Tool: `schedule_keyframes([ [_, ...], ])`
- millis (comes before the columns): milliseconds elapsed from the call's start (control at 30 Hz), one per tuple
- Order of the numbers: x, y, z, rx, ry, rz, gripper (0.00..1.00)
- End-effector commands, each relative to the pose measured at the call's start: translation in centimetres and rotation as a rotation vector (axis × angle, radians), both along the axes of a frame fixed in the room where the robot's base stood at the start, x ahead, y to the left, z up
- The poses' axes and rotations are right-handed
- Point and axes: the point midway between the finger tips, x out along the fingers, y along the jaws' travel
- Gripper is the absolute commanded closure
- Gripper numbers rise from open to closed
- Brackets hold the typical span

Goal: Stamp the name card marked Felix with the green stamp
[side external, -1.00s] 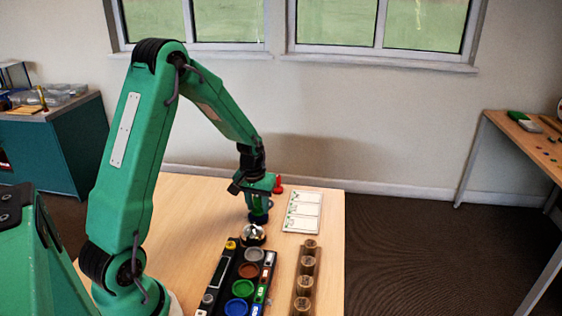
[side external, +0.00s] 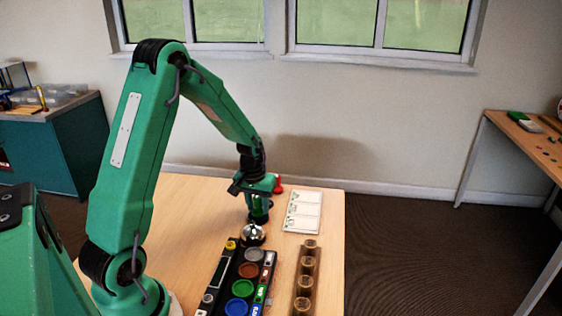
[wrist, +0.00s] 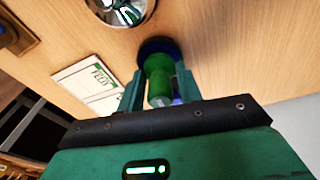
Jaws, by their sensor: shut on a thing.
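My gripper (side external: 259,208) is shut on the green stamp (wrist: 158,72), between its two fingers in the wrist view. A dark blue round part (wrist: 157,45) shows at the stamp's far end; I cannot tell whether it belongs to this stamp. In the side view the held stamp is low over the wooden table, just behind the silver bell. The name card marked Felix (wrist: 85,72) lies left of the gripper in the wrist view. In the side view the white name cards (side external: 303,211) lie in a column to the right of the gripper, apart from it.
A silver bell (side external: 252,235) stands just in front of the gripper. A black tray with coloured ink pads (side external: 228,276) lies nearer the camera. A wooden rack (side external: 304,280) with round pieces runs beside it. A red object (side external: 278,183) stands behind the gripper.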

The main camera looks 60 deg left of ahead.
Motion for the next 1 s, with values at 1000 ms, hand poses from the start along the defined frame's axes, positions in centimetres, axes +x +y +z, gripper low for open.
schedule_keyframes([
  [1000,-0.01,0.0,-0.8,0.0,0.0,0.0,0.8],
])
